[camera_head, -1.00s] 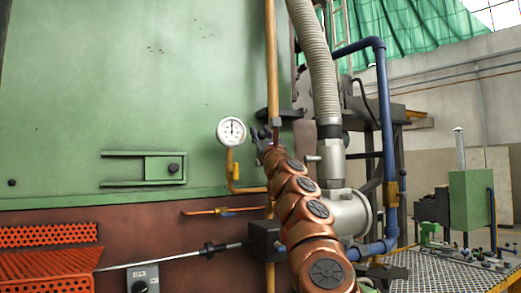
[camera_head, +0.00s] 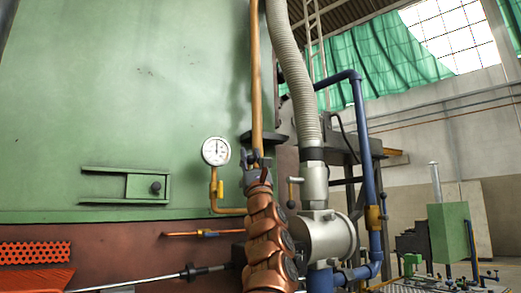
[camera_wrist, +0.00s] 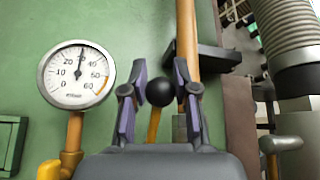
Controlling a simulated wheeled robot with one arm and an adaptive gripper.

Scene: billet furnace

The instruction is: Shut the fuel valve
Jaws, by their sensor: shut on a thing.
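In the wrist view a black ball knob (camera_wrist: 160,92) on a yellow-orange lever (camera_wrist: 154,126) sits between the two fingers of my gripper (camera_wrist: 158,78). The gripper is shut on the knob. The lever looks like the fuel valve's handle, but the valve body is hidden behind my gripper. In the head view my gripper (camera_head: 252,160) is just below the vertical orange pipe (camera_head: 257,80) and right of the pressure gauge (camera_head: 216,151). My own arm hides what lies below it.
The green furnace wall (camera_head: 120,100) is close behind the gripper. A dark bracket (camera_wrist: 205,58) sits beside the pipe. A grey corrugated hose (camera_head: 300,85), a grey metal fitting (camera_head: 322,235) and a blue pipe (camera_head: 360,130) stand close on the right.

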